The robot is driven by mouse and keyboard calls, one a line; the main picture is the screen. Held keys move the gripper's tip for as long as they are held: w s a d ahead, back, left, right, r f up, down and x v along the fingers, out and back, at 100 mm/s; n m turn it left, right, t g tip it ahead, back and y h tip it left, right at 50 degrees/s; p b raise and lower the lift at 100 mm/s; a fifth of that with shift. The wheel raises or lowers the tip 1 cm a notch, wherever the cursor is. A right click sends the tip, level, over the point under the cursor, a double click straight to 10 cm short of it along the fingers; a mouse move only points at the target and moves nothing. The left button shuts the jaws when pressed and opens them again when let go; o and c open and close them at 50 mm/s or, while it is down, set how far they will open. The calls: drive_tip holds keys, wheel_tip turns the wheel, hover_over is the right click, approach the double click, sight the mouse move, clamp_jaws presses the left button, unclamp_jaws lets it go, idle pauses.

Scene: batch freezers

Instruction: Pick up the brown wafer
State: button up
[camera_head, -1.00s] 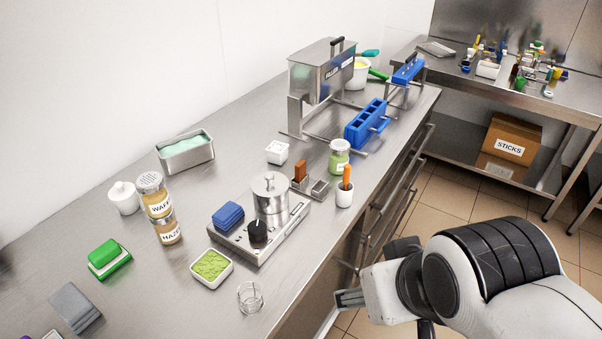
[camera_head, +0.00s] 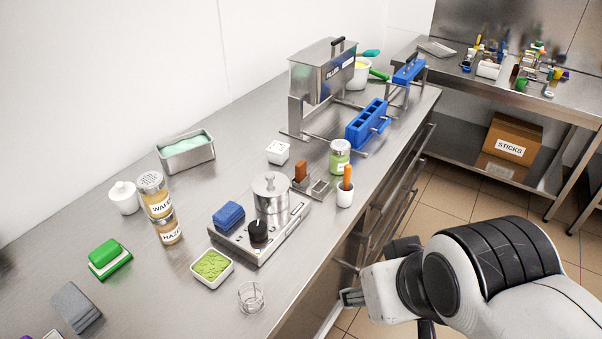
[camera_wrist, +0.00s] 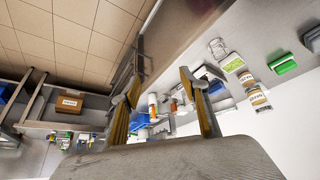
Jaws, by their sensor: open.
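The wafer is too small to make out surely in the wrist view.
A white cup (camera_head: 344,195) with an orange-handled tool stands right of the holder. A green jar (camera_head: 339,156) is behind it, and a metal pot (camera_head: 271,194) on a base is to its left. A blue mould (camera_head: 367,125) lies farther back. The counter's front edge lies between gripper and wafer.

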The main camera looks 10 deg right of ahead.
drive_tip(key=w+a+r+n+y, duration=0.2)
drive_tip(key=w+a+n, duration=0.1)
drive_tip(key=w, duration=0.7)
drive_tip(key=n+t+y, duration=0.1)
drive_tip(key=n+y, duration=0.4)
drive_tip(key=n, duration=0.1)
approach(302, 167)
drive_tip(key=x, duration=0.3)
drive_tip(key=shift+s+a, duration=0.1)
drive_tip(key=shift+r, duration=0.1)
drive_tip(key=shift+x, duration=1.25)
